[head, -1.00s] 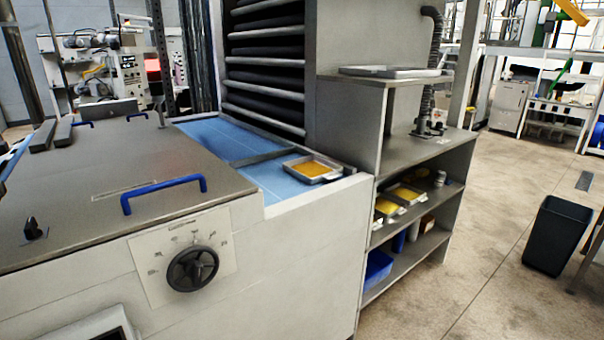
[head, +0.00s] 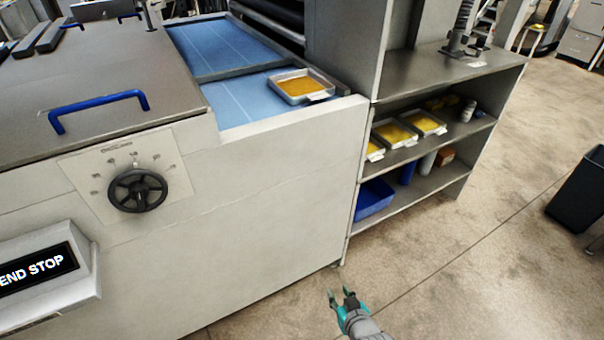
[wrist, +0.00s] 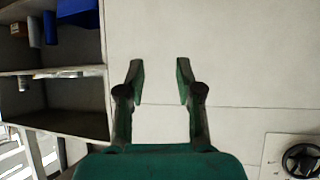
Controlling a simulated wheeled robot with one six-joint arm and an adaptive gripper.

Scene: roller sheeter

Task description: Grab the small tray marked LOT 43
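Several small trays with yellow contents are in view; no LOT label is readable on any. One tray (head: 302,86) sits on the blue belt (head: 240,100) of the machine, with a white tag at its front. Three more stand in a row on the middle shelf: a near one (head: 374,150), partly hidden by the shelf's side, a middle one (head: 394,132) and a far one (head: 425,123). My gripper (head: 341,294) is open and empty, low over the floor in front of the machine. In the wrist view my gripper (wrist: 158,80) faces the machine's pale side panel.
A blue bin (head: 373,200), a blue bottle and a brown box (head: 444,156) stand on the lower shelf. The machine has a handwheel (head: 138,191) and a blue handle (head: 98,108). A dark waste bin (head: 582,190) stands at right. The floor between is clear.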

